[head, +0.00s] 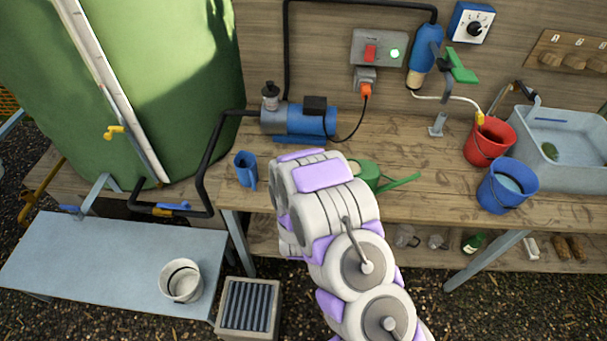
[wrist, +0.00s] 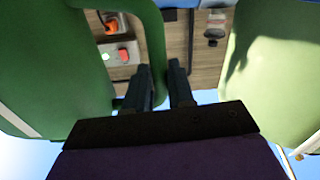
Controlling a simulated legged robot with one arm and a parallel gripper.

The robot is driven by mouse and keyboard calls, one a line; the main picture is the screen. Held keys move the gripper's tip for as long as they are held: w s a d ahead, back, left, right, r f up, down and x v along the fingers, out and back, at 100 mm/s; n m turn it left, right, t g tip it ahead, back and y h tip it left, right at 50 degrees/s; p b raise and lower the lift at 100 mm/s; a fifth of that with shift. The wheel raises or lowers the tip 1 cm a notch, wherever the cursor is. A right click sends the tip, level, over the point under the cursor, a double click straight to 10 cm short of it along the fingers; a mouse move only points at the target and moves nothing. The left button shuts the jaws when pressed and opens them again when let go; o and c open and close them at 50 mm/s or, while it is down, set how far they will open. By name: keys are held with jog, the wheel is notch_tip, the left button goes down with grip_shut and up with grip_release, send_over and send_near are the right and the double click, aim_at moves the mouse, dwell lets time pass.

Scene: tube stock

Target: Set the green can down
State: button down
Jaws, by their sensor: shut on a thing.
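The green can (head: 368,172) shows past my arm in the head view, over the wooden bench (head: 430,150). Its spout (head: 402,182) points right. Most of its body and its base are hidden by my arm, so I cannot tell whether it touches the bench. In the wrist view, the can's green body (wrist: 60,60) fills the left side and its handle (wrist: 154,45) curves down to my gripper (wrist: 168,75). My gripper is shut on the handle. The fingers are hidden in the head view.
A blue pump (head: 300,118) and blue mug (head: 246,168) stand left of my arm. A red bucket (head: 490,140), blue bucket (head: 508,186) and grey sink (head: 575,135) stand right. A large green tank (head: 130,70) is at left. Bare bench lies between the can and buckets.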

jog(key=shift+w+d, duration=0.4)
jog(key=shift+d, duration=0.2)
jog(key=w+a+f+b, duration=0.3)
jog(key=w+a+f, duration=0.2)
jog(key=w+a, duration=0.3)
jog(key=a, duration=0.4)
jog(key=shift+w, duration=0.15)
jog(key=c, duration=1.2)
grip_release()
jog(key=shift+d+r, duration=0.1)
jog(key=shift+d, duration=0.35)
jog(key=shift+o, duration=0.8)
jog(key=shift+a, duration=0.15)
jog(key=shift+o, duration=0.3)
jog(key=shift+a+f, duration=0.2)
jog(key=shift+a, duration=0.6)
jog(key=s+p, duration=0.1)
jog(key=s, duration=1.1)
jog(key=shift+d, duration=0.25)
